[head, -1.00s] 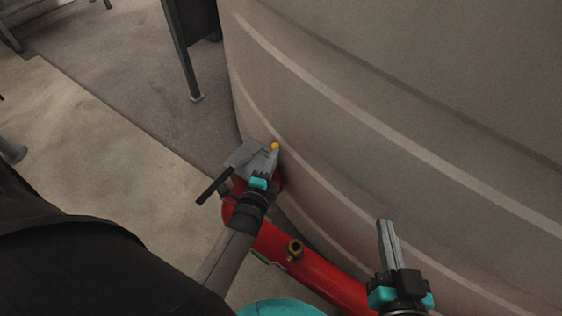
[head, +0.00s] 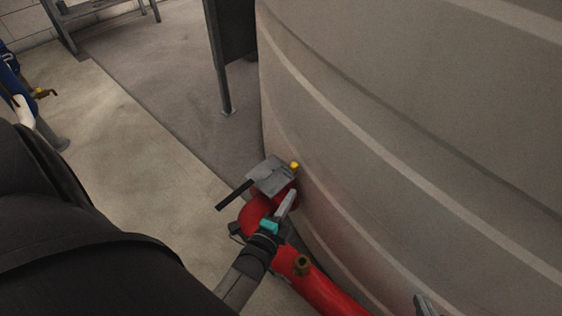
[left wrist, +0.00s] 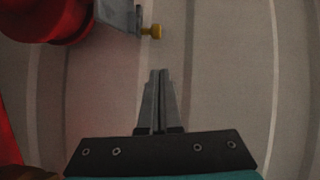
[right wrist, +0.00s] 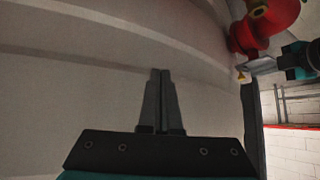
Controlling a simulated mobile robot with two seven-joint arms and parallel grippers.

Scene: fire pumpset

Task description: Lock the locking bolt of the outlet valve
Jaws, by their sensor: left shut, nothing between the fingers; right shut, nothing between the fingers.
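The locking bolt (head: 294,166) has a yellow knob on the grey plate (head: 270,176) of the outlet valve, close to the tank wall. A dark lever handle (head: 234,195) sticks out left of the plate. My left gripper (head: 290,194) is shut and empty just below the knob, apart from it. In the left wrist view the knob (left wrist: 154,32) stands beyond my fingertips (left wrist: 158,72).
The big beige tank (head: 420,130) fills the right side. The red pipe (head: 325,292) with a brass fitting (head: 302,265) runs below the valve. A dark stand leg (head: 222,80) is behind.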

